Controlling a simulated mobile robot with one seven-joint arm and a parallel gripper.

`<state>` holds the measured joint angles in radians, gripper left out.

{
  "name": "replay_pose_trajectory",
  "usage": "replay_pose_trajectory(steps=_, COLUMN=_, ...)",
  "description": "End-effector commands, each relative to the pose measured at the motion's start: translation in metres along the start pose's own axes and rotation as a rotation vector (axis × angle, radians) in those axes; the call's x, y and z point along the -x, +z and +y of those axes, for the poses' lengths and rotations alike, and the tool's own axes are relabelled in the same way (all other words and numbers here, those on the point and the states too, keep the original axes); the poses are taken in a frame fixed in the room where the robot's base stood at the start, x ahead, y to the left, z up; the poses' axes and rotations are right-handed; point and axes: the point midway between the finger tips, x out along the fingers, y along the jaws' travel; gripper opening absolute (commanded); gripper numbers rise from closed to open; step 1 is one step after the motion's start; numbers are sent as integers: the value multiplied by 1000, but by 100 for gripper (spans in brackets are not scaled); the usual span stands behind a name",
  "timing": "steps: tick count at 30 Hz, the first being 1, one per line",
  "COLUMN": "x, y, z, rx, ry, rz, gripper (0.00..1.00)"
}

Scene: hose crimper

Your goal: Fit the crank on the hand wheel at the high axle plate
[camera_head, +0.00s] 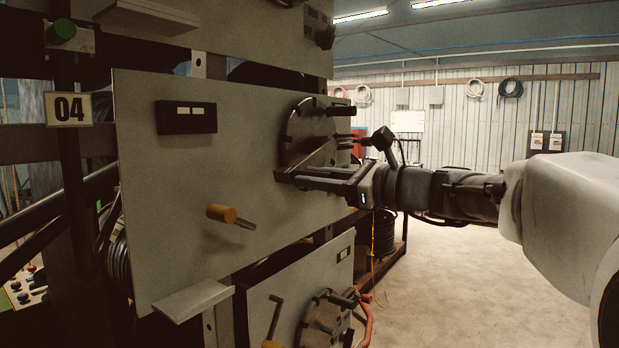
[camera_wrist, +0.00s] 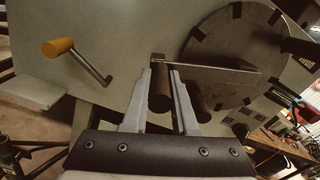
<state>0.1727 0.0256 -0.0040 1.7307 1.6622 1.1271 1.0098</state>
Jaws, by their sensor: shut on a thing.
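The hand wheel (camera_head: 298,130) is a dark disc with blocks around its rim, on the right part of the pale upper plate (camera_head: 170,220). It also shows in the wrist view (camera_wrist: 215,50). My gripper (camera_head: 287,176) is at the wheel's lower edge, with its fingers (camera_wrist: 166,70) shut on the dark round handle of a crank (camera_wrist: 160,95). The crank's thin metal arm (camera_wrist: 215,67) lies across the wheel face, towards its middle. I cannot tell whether its far end is seated on the axle. The handle is mostly hidden in the head view.
A yellow-handled crank (camera_head: 221,213) sticks out of the plate at left, also in the wrist view (camera_wrist: 60,47). A dark label box (camera_head: 187,117) is above it. A ledge (camera_head: 193,299) juts out below. A lower plate (camera_head: 262,325) carries another wheel (camera_head: 325,320). Open floor lies right.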

Motion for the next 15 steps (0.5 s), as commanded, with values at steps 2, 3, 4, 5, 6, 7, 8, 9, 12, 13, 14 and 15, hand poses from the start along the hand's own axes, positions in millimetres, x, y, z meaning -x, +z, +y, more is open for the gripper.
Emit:
replay_pose_trajectory(steps=2, x=-1, y=3, z=0, rx=3, ry=1, rz=-5, gripper=32)
replay_pose_trajectory(steps=3, x=-1, y=2, z=0, rx=3, ry=1, rz=-4, gripper=39)
replay_pose_trajectory(steps=4, x=-1, y=2, z=0, rx=3, ry=1, rz=-4, gripper=44)
replay_pose_trajectory(steps=5, x=-1, y=2, z=0, rx=2, ry=1, rz=-4, gripper=50)
replay_pose_trajectory(steps=6, x=-1, y=2, z=0, rx=2, ry=1, rz=-3, gripper=57)
replay_pose_trajectory(steps=7, x=-1, y=2, z=0, rx=2, ry=1, rz=-3, gripper=61)
replay_pose_trajectory(steps=8, x=-1, y=2, z=0, rx=2, ry=1, rz=-3, gripper=61)
replay_pose_trajectory(steps=9, x=-1, y=2, z=0, rx=2, ry=1, rz=-3, gripper=61)
replay_pose_trajectory(steps=12, x=-1, y=1, z=0, rx=1, ry=1, rz=-2, gripper=61)
replay_pose_trajectory(steps=13, x=-1, y=1, z=0, rx=1, ry=1, rz=-2, gripper=61)
replay_pose_trajectory(steps=14, x=-1, y=0, z=0, rx=-1, ry=2, rz=0, gripper=61)
replay_pose_trajectory(steps=15, x=0, y=-1, z=0, rx=-1, ry=2, rz=0, gripper=61)
